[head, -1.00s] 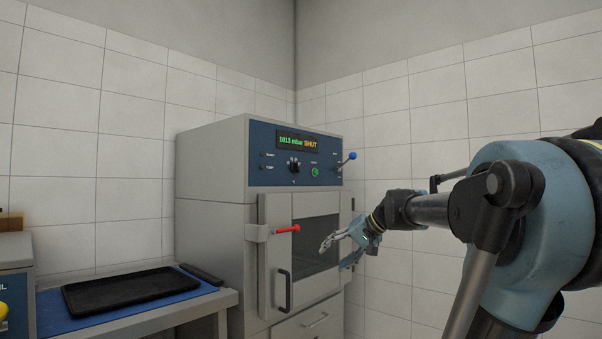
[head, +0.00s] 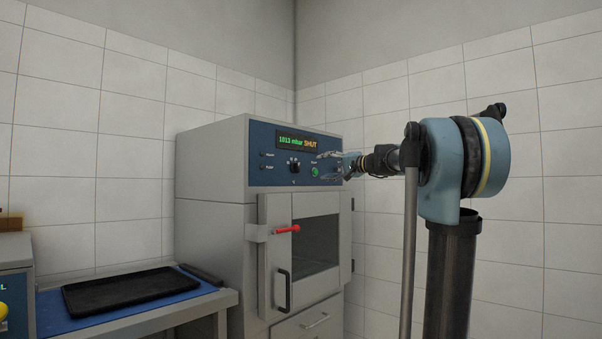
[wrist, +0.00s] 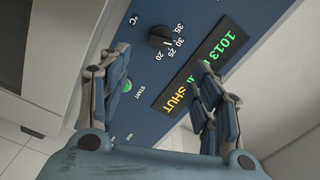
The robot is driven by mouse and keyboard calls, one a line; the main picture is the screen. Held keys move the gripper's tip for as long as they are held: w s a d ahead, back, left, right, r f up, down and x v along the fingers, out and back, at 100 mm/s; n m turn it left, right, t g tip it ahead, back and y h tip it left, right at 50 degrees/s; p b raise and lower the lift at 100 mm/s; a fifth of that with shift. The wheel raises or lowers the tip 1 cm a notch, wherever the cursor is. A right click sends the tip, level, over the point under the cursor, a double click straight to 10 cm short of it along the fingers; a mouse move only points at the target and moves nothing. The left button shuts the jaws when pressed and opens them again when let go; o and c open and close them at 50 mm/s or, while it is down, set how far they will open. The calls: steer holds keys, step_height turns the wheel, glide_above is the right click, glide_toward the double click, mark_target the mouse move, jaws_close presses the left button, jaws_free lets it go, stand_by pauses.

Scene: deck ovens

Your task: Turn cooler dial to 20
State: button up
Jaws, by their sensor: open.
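The cooler (head: 212,160) is a grey cabinet with a blue control panel at its top. The black dial (head: 295,166) sits on that panel under the display (head: 299,141), which reads 1013 mbar SHUT. In the wrist view the dial (wrist: 161,37) shows at top centre, with numbers 20, 25, 30 and 35 beside it and a °C mark. I cannot tell for sure which number it points to. My gripper (head: 328,162) is at the panel's right side, to the right of the dial. In the wrist view my gripper (wrist: 165,95) is open and empty, its fingers apart, short of the dial.
A red-handled latch (head: 287,229) sticks out from the closed, windowed door (head: 317,243). A black tray (head: 130,290) lies on a blue-topped table at the left.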

mark_target(299, 168)
steer(key=x, duration=1.4)
steer(key=shift+a, duration=0.1)
steer(key=c, duration=1.1)
steer(key=shift+o, duration=0.2)
steer(key=shift+d, duration=0.25)
steer(key=shift+a, duration=0.15)
